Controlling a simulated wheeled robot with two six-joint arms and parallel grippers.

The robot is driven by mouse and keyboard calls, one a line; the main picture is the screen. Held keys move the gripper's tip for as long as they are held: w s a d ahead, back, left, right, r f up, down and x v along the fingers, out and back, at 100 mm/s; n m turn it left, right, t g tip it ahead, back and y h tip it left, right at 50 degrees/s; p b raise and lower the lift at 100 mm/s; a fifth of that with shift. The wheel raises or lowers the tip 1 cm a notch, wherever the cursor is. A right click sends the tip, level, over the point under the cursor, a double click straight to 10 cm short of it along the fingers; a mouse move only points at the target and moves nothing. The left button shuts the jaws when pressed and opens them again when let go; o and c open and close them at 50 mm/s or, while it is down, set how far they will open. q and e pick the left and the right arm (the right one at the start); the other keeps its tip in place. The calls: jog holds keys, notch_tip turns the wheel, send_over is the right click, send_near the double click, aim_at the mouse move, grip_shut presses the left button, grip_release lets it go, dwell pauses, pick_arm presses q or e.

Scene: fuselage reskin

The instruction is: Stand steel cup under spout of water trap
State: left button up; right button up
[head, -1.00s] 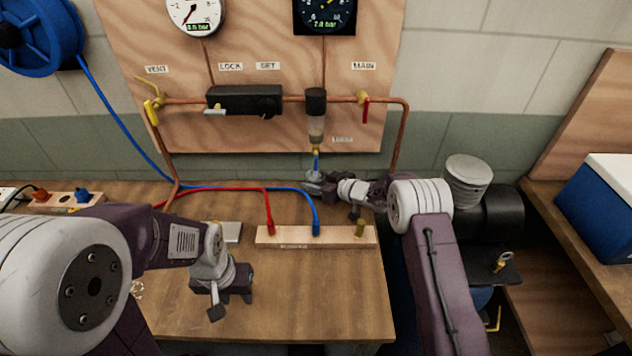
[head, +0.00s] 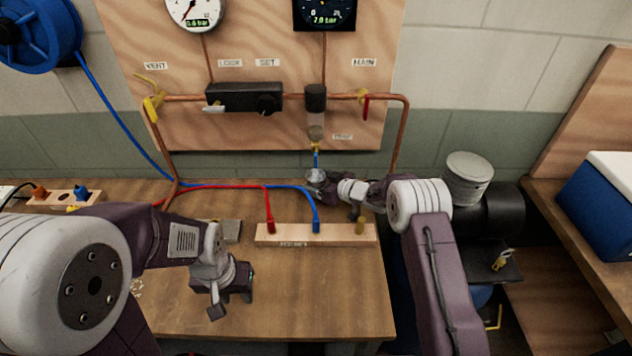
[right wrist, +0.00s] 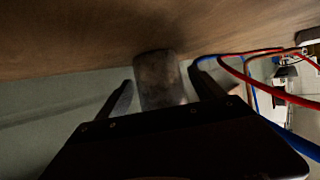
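The steel cup (head: 316,177) stands on the table at the back, below the yellow spout (head: 316,147) of the water trap (head: 316,112) on the board. A short blue piece hangs from the spout above the cup. My right gripper (head: 326,186) is beside the cup, on its right and near side. In the right wrist view, the cup (right wrist: 158,80) shows between the two spread fingers of my right gripper (right wrist: 163,92), with visible gaps on both sides. My left gripper (head: 217,308) hangs over the table's left front; its finger opening is unclear.
A wooden block (head: 335,235) with red and blue hose ends lies in front of the cup. The blue hose (head: 240,187) runs left along the table. A grey plate (head: 231,231) lies near my left arm. The table's front middle is clear.

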aim_at(316, 172)
jog(key=shift+r, duration=0.1)
jog(key=shift+r, duration=0.35)
pick_arm(q)
jog(key=shift+r, duration=0.25)
pick_arm(e)
notch_tip(316, 172, up, 3)
jog(key=shift+r, duration=0.1)
pick_arm(q)
jog(key=shift+r+p, duration=0.35)
jog(key=shift+p, duration=0.2)
pick_arm(e)
jog(key=s+d+r, duration=0.6)
jog(key=d+r, duration=0.1)
jog(key=d, duration=0.3)
jog(key=shift+a, duration=0.1)
